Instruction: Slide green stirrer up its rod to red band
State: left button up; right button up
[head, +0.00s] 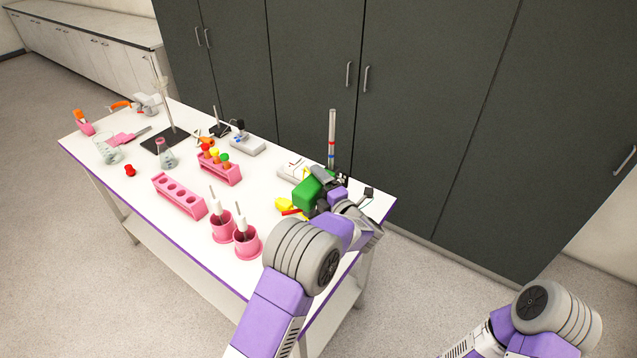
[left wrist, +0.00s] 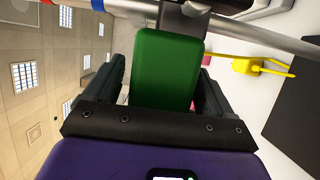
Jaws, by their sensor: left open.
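The green stirrer (head: 307,193) is a boxy green body at the right end of the table, beside its upright metal rod (head: 332,122). The rod carries a red band (head: 332,143) above a blue band (head: 331,157), both above the stirrer. In the left wrist view the green body (left wrist: 167,68) lies between the two black fingers of my left gripper (left wrist: 165,88), with a dark clamp joining it to the rod (left wrist: 265,40). The fingers are open, one on each side; a gap shows at the right finger. My left gripper (head: 326,187) partly hides the stirrer and lower rod in the head view. My right gripper is outside the frames.
Pink beakers (head: 247,242), a pink rack (head: 180,196) and a tube rack (head: 220,167) stand left of my left arm. A yellow item (head: 290,206) lies close to the gripper. Dark cabinets (head: 430,110) stand behind the table.

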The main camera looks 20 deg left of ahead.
pick_arm(q)
jog(key=shift+w+a, duration=0.1)
jog(key=c, duration=1.4)
notch_tip(320, 180, up, 9)
jog(key=shift+r+p, duration=0.2)
jog(key=shift+p, duration=0.45)
jog(key=o, duration=1.3)
jog(key=shift+o, duration=0.5)
jog(key=shift+f, duration=0.15)
jog(key=shift+f, duration=0.1)
